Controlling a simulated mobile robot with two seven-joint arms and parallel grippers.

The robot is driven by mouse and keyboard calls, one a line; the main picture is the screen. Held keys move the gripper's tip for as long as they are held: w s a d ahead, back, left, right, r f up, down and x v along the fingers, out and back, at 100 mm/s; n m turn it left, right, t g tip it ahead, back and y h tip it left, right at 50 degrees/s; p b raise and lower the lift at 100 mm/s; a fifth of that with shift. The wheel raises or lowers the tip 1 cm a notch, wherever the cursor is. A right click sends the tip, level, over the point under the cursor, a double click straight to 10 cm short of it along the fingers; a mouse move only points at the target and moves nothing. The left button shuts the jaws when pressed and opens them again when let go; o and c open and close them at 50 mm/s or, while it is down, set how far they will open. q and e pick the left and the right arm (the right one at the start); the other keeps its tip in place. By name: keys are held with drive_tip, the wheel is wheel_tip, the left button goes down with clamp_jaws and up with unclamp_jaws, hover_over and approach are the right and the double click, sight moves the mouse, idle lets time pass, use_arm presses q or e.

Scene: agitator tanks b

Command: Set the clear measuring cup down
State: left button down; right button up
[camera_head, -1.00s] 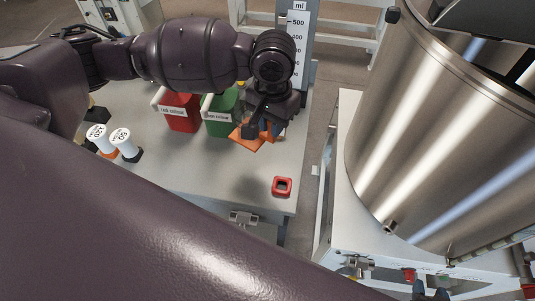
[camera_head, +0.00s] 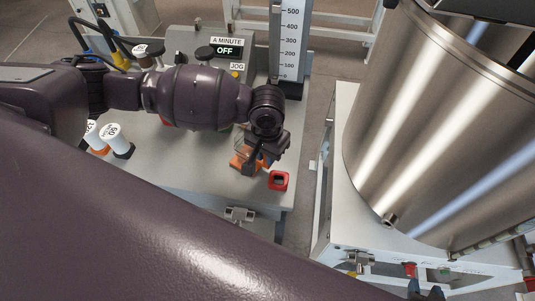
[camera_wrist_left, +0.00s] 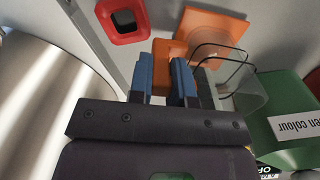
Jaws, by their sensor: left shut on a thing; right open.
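My left gripper (camera_head: 258,160) is low over the grey bench near its front right corner. In the left wrist view its blue fingers (camera_wrist_left: 168,78) are shut on the orange handle of the clear measuring cup (camera_wrist_left: 240,78). The cup is see-through with a rounded-square outline, and a flat orange square (camera_wrist_left: 218,27) shows beyond it. In the head view the arm hides much of the cup, and an orange part (camera_head: 238,162) shows. I cannot tell whether the cup touches the bench.
A red square ring (camera_head: 278,181) lies close right of the left gripper. A green box (camera_wrist_left: 290,125) stands near the cup. White-topped pots (camera_head: 116,138) stand at the bench's left. A steel tank (camera_head: 430,130) stands right.

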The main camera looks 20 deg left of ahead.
use_arm(q)
drive_tip(key=shift+f, duration=0.2)
use_arm(e)
drive_tip(key=shift+w, duration=0.15)
use_arm(q)
drive_tip(key=c, duration=1.2)
unclamp_jaws()
drive_tip(key=shift+f, duration=0.1)
drive_tip(key=shift+o, duration=0.7)
use_arm(e)
drive_tip(key=shift+s+d+f, duration=0.15)
drive_tip(key=shift+s+f, duration=0.25)
drive_tip(key=shift+s, duration=0.25)
use_arm(q)
wheel_tip(320, 180, up, 11)
drive_tip(key=shift+r+p, duration=0.15)
drive_tip(key=shift+p, duration=0.8)
drive_tip(key=shift+r, duration=0.5)
use_arm(e)
drive_tip(key=shift+w+r, duration=0.2)
drive_tip(key=shift+r, duration=1)
